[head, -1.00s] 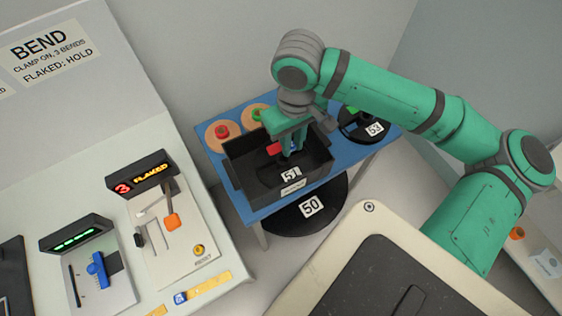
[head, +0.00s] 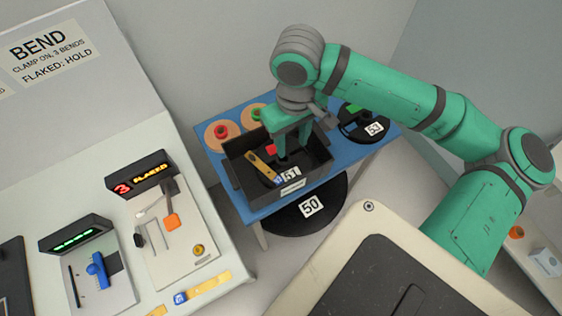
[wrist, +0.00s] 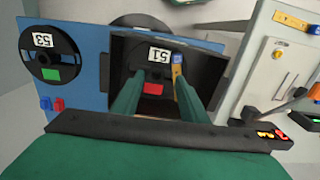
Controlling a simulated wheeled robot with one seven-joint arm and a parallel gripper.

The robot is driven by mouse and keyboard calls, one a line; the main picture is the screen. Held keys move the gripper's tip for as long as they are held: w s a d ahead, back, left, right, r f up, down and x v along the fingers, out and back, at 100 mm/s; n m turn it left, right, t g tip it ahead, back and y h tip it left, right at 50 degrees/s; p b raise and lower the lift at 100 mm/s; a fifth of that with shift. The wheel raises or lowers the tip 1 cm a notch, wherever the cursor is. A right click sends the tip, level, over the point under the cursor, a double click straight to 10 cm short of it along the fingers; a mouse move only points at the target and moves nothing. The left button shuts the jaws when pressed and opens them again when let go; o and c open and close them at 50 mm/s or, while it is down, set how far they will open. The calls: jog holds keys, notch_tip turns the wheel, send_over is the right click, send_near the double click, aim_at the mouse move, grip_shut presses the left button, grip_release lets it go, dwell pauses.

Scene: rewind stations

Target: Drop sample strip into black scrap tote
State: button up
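The sample strip (head: 262,168), a yellow-gold strip with a blue end, lies slanted inside the black scrap tote (head: 236,172).
A label 51 (head: 291,174) and a red piece (head: 270,149) show within the tote. The tote stands on a blue table (head: 350,158), near a black reel marked 53 (head: 362,124). Reel 50 (head: 325,205) is below. A bench with bend fixtures (head: 165,235) stands at left.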

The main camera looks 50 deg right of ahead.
notch_tip(320, 180, up, 9)
jog(key=shift+r, duration=0.15)
dwell(0.7)
